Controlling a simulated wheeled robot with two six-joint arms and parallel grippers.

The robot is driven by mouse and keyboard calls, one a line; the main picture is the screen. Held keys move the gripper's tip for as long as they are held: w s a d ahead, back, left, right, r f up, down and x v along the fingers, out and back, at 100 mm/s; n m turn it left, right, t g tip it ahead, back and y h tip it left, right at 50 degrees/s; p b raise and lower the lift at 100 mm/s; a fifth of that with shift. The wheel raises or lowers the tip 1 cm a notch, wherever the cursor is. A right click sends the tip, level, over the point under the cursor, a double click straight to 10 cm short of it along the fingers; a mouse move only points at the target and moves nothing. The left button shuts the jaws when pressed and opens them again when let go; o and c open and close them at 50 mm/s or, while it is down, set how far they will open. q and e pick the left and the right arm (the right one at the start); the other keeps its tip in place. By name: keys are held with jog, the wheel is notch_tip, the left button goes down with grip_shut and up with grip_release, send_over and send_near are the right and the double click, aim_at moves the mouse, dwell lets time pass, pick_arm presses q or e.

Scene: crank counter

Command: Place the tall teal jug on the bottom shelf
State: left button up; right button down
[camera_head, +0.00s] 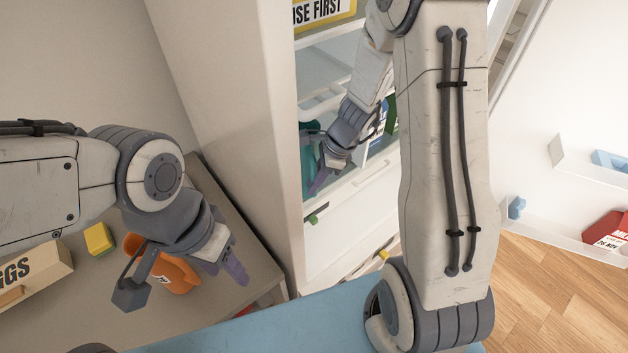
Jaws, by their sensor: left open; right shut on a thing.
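The teal jug (307,152) is inside the open white fridge, at the left of a shelf and close to the side wall. It is partly hidden by my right gripper and the fridge's edge. My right gripper (322,178) reaches into the fridge and is shut on the jug. Whether the jug's base touches the shelf (362,176) cannot be told. My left gripper (232,268) is open and empty above the counter, in front of an orange jug (176,272).
The counter (90,300) also holds a yellow block (99,239) and a box marked "GGS" (30,272). A green item (391,115) stands in the fridge right of my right gripper. The open fridge door (575,200) has bins holding a red box (606,232).

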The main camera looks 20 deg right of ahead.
jog(key=c, duration=0.8)
grip_release()
jog(key=shift+f, duration=0.1)
jog(key=shift+r, duration=0.25)
jog(key=shift+d+r, duration=0.15)
jog(key=shift+r, duration=0.2)
jog(key=v, duration=1.1)
jog(key=shift+s+r+p, duration=0.1)
jog(key=shift+p, duration=0.25)
